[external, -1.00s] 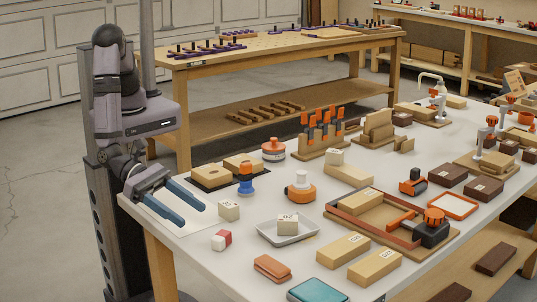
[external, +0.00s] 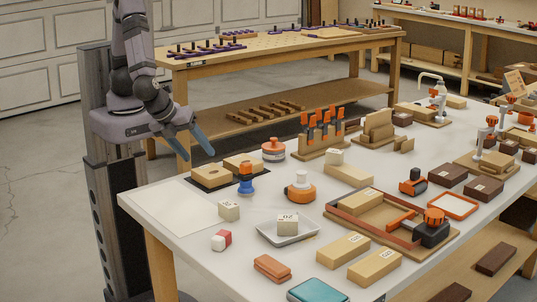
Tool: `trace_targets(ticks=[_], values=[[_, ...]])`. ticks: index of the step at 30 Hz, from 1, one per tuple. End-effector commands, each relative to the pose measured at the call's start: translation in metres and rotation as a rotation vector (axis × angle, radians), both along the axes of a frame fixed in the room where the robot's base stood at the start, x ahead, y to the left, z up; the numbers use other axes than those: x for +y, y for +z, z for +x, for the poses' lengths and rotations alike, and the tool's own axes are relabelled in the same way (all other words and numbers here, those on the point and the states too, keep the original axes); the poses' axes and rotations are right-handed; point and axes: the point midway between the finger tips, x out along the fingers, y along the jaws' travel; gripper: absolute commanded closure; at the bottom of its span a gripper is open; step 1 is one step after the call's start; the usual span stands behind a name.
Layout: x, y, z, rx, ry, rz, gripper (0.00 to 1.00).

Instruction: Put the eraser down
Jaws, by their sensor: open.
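A small red and white block (external: 221,240), which looks like the eraser, rests on the white table (external: 190,232) near its left front edge. My gripper (external: 196,154) is open, with its blue fingers pointing down and to the right. It is raised above the table's far left corner, behind and well apart from the block. I see nothing between the fingers.
A bare white sheet (external: 175,207) lies at the table's left corner. A white block (external: 229,210) and a blue and orange knob (external: 246,178) stand right of it. A grey tray (external: 268,235) holds a marked block. Wooden blocks and fixtures crowd the right side.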

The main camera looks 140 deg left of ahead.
Motion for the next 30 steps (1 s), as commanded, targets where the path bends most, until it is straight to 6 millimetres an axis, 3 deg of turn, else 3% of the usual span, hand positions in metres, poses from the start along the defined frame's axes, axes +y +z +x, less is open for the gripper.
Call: trace_targets(ticks=[3,6,12,18,30], values=[[-0.013,0.003,-0.038,-0.077,0.304,-0.173,0.41],[-0.030,0.005,-0.057,-0.136,0.525,-0.301,0.41],[-0.060,0.011,-0.072,-0.226,0.833,-0.481,0.41],[-0.071,0.015,-0.073,-0.261,0.952,-0.552,0.41],[-0.072,0.021,-0.073,-0.261,0.958,-0.556,0.41]])
